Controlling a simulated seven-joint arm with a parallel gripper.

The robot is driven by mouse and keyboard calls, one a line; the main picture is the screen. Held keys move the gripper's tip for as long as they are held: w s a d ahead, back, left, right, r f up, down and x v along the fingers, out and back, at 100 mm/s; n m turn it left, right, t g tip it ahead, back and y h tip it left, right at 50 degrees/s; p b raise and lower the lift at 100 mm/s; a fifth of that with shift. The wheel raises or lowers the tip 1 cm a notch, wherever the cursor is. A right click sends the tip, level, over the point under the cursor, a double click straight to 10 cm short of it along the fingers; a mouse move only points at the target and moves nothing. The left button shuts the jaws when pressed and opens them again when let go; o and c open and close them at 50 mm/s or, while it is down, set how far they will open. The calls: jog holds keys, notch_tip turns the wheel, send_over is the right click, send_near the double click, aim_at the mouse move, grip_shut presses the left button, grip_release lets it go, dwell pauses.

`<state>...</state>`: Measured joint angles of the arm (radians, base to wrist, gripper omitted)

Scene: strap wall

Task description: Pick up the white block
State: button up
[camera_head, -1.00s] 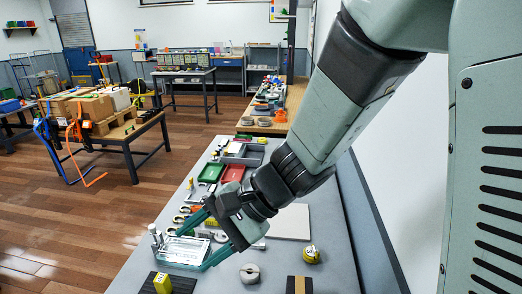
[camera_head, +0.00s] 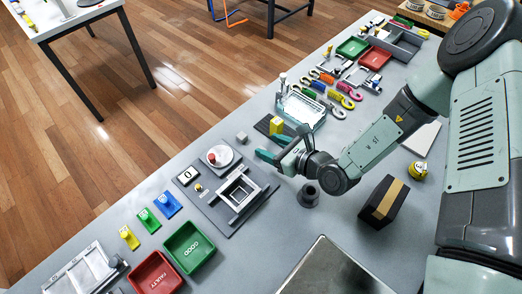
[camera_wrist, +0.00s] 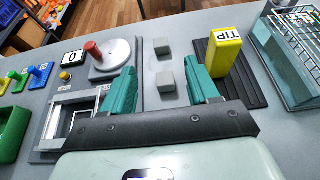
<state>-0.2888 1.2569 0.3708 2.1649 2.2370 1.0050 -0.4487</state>
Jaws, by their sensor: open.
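The farther cube (camera_wrist: 161,46) lies beyond my fingertips. The nearer cube (camera_wrist: 166,82) appears between my two teal fingers. One pale cube (camera_head: 242,137) shows in the head view, left of my gripper (camera_head: 268,147); the other seems hidden there by the gripper. My gripper (camera_wrist: 158,68) is open and empty, its fingers spread to either side of the nearer cube in the picture. I cannot tell its height above the bench.
A yellow block marked TIP (camera_wrist: 225,52) stands on a black pad right of the cubes. A wire-topped tray (camera_head: 302,108) is beyond it. A grey fixture plate (camera_head: 207,190) with a dial and red knob lies on the left. A black box (camera_head: 384,202) stands nearer.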

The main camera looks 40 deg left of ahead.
jog(key=shift+f, duration=0.7)
notch_tip(320, 180, down, 3)
jog(key=shift+r, duration=0.2)
jog(key=shift+x, duration=1.1)
jog(key=shift+a+f, duration=0.2)
jog(key=shift+a, duration=0.2)
grip_shut()
jog(key=shift+r, duration=0.15)
